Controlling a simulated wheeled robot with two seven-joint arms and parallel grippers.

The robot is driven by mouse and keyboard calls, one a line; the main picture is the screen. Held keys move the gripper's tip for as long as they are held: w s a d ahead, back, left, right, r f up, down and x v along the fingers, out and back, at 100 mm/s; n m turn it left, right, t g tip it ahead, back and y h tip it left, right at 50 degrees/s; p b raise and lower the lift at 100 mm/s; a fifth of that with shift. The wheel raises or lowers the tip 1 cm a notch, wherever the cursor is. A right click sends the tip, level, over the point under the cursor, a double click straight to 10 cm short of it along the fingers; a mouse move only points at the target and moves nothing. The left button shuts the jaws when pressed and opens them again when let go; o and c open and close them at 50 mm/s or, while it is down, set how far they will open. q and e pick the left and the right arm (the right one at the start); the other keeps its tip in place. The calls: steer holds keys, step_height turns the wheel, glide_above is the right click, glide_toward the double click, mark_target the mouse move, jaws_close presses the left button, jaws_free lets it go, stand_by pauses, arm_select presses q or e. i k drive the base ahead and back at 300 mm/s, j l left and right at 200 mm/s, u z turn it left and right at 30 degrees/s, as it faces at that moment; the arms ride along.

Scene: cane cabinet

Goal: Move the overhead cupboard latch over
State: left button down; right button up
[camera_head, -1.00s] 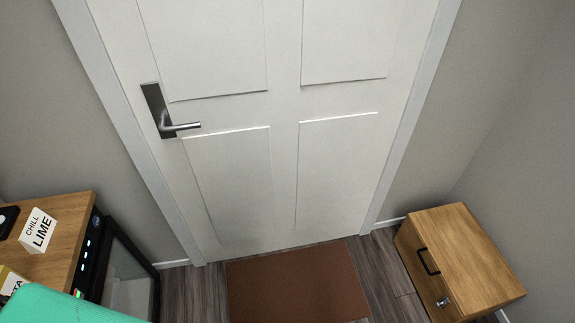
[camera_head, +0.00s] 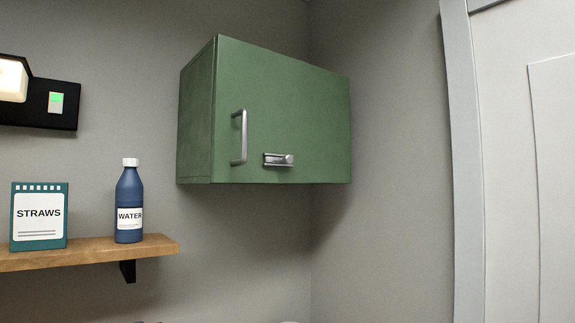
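A green overhead cupboard (camera_head: 275,110) hangs on the wall near the corner, with its door shut. A silver vertical handle (camera_head: 240,137) is on the left part of its front. A small silver latch (camera_head: 278,159) lies horizontally low on the front, right of the handle, with a round knob at its right end. Which end of its travel the latch is at, I cannot tell. Neither of my grippers shows in the head view.
A wooden shelf (camera_head: 90,253) at the lower left holds a teal straws box (camera_head: 38,240) and a blue water bottle (camera_head: 129,188). A black wall fixture (camera_head: 60,105) with a lit lamp is at the upper left. A white door (camera_head: 555,200) stands at the right.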

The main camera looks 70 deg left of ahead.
mark_target(288, 159)
steer(key=u, duration=0.45)
steer(key=k+u, duration=0.1)
steer(key=u, duration=0.35)
steer(key=j+u, duration=0.1)
steer(key=u, duration=0.75)
steer(key=j+u, duration=0.15)
steer(key=u, duration=0.3)
